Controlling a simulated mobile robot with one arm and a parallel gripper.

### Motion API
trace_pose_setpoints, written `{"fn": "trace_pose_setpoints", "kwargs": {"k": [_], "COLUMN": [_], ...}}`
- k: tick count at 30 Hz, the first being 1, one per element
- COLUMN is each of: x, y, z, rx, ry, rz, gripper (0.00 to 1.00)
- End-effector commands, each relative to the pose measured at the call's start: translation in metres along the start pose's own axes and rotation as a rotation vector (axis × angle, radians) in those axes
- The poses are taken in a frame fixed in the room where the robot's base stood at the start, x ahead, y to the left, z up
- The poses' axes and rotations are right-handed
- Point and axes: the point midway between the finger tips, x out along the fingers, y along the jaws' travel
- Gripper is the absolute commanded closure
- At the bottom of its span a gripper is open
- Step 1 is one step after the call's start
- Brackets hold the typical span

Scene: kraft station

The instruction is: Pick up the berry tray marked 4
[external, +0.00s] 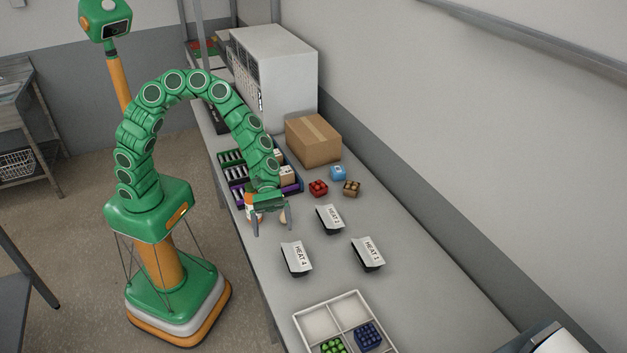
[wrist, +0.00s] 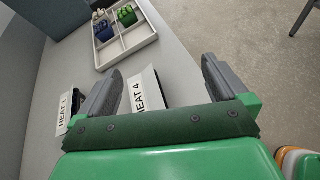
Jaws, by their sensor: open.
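The tray marked 4 (external: 296,259) is a dark, shallow tray with a white top lettered HEAT 4. It sits on the grey counter in the external view, with no berries visible.
Similar trays stand nearby: HEAT 2 (external: 330,218) and another, apparently HEAT 1 (external: 368,253). A white divided tray (external: 345,325) holds green and blue punnets. A cardboard box (external: 313,141), small red and brown punnets and a dark crate stand farther back. The counter between the labelled trays is clear.

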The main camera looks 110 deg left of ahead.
Motion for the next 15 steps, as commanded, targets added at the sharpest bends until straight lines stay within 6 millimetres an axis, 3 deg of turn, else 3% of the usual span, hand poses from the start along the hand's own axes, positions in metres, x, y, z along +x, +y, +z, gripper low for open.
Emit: {"fn": "trace_pose_setpoints", "kwargs": {"k": [3,6,15], "x": [-0.005,-0.007,-0.003], "y": [0.028,0.040,0.043], "z": [-0.027,-0.041,-0.061], "rx": [-0.138,-0.210,-0.248], "ry": [0.003,0.005,0.002], "rz": [0.072,0.106,0.122], "gripper": [0.00,0.00,0.00]}}
